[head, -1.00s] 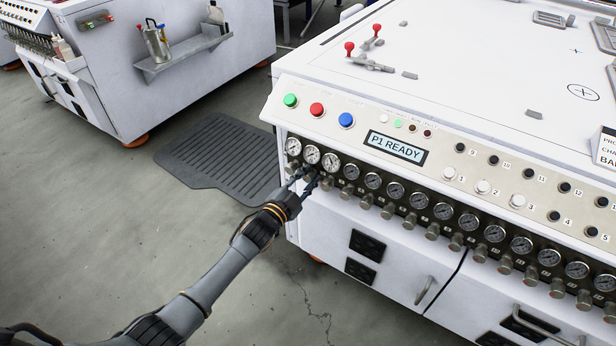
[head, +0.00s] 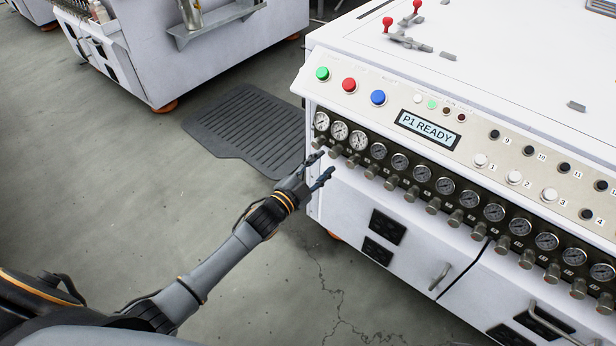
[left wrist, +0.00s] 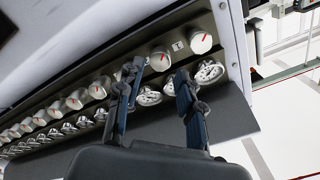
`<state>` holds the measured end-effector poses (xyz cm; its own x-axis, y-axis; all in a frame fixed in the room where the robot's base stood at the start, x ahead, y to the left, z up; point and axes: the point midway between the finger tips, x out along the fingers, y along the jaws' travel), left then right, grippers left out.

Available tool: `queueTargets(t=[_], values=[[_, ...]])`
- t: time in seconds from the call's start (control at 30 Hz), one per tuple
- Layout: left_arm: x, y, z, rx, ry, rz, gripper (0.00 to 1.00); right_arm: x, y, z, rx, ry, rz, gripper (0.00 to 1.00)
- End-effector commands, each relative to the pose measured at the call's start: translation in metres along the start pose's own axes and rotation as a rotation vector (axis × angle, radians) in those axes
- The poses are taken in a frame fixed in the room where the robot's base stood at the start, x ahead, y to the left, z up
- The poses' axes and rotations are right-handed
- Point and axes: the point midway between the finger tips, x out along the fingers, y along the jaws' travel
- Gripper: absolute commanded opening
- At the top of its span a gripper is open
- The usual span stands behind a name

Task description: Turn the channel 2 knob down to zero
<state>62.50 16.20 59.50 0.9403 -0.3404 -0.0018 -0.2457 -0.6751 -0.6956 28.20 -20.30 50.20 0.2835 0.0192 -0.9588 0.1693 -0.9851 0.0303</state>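The channel 2 knob, counting from the panel's end, is a round metal knob under the second gauge (head: 339,131). In the left wrist view this knob (left wrist: 160,60) has a red pointer mark and appears between my fingertips. The end knob (left wrist: 200,40), also with a red mark, is to its right there. My left gripper (head: 324,165) is open and empty, with its fingers spread just in front of the first knobs. The left wrist view also shows a gap between the fingers (left wrist: 158,78). I cannot read the gauge needles. My right gripper is out of view.
The row of knobs and gauges runs along the white machine's front. Above it are green (head: 322,74), red (head: 349,85) and blue (head: 378,97) buttons and a display (head: 426,129) reading "P1 READY". A dark mat (head: 245,122) lies on the floor. Floor to the left is clear.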

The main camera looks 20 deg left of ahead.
Motion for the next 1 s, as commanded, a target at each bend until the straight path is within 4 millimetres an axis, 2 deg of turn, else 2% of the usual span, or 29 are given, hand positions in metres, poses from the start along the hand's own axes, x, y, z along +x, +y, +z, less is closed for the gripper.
queueTargets(t=[0.03,0.1,0.33,0.5,1.0], values=[[-0.013,0.001,0.001,0.0,-0.002,0.002,0.37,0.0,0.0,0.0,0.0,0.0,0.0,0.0],[-0.028,0.001,0.001,0.0,-0.002,0.002,0.37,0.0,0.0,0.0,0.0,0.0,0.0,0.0],[-0.058,0.0,0.001,0.0,-0.001,0.0,0.37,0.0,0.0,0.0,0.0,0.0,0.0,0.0],[-0.064,0.0,0.0,0.0,0.0,-0.001,0.37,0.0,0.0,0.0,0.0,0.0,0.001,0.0],[-0.064,0.001,0.001,-0.005,-0.008,0.001,0.37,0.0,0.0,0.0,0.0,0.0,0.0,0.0]])
